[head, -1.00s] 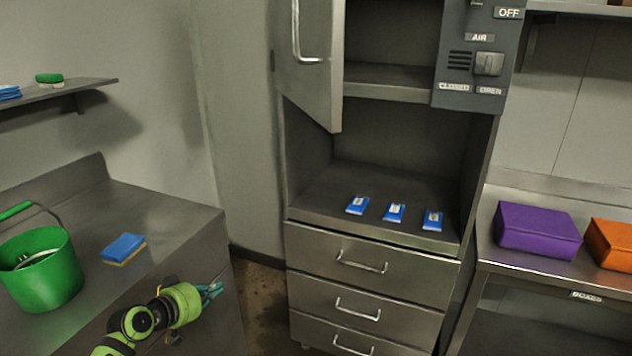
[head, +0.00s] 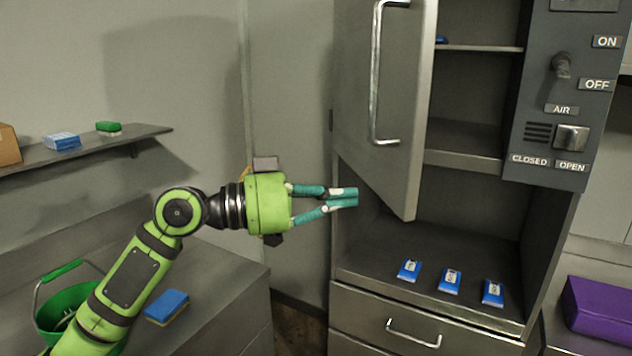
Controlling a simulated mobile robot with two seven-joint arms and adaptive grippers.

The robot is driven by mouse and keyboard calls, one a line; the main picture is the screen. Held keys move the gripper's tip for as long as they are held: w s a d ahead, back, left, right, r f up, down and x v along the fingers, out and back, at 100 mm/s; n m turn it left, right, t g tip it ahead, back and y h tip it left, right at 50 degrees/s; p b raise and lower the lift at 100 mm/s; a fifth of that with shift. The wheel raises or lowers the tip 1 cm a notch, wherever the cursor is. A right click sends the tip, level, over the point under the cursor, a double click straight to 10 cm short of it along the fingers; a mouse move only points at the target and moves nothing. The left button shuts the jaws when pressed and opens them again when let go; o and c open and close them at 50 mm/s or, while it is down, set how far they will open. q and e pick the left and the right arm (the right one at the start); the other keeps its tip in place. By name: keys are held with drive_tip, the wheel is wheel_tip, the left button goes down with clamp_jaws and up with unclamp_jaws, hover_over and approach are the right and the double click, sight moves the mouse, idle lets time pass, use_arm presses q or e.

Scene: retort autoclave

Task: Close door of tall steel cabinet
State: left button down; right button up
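The tall steel cabinet (head: 341,215) stands right of centre. Its upper door (head: 404,125) is hinged on the left and stands open, swung out toward me, with a long vertical bar handle (head: 376,75). Shelves show in the opening behind it. My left gripper (head: 350,197) is at the door's lower left, in front of the cabinet's left edge, with its teal fingertips together and nothing seen between them. Whether it touches the door cannot be told; it appears apart from it. My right gripper is not in view.
Blue packets (head: 449,281) lie in the open bay above the drawers (head: 412,330). A control panel (head: 562,95) is right of the opening. A counter with a green bucket (head: 62,308) and blue sponge (head: 167,306) is at left, below a wall shelf (head: 100,146). A purple box (head: 600,310) is at right.

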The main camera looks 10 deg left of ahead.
sight(406, 190)
use_arm(q)
drive_tip(key=p+x, duration=0.3)
drive_tip(key=x, duration=0.4)
drive_tip(key=shift+w+r+p, duration=0.15)
drive_tip(key=shift+p, duration=0.25)
drive_tip(key=shift+w+d, duration=0.1)
drive_tip(key=shift+d, duration=0.25)
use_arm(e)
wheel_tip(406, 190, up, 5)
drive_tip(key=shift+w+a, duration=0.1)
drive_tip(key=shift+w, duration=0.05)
use_arm(q)
drive_tip(key=shift+w, duration=0.1)
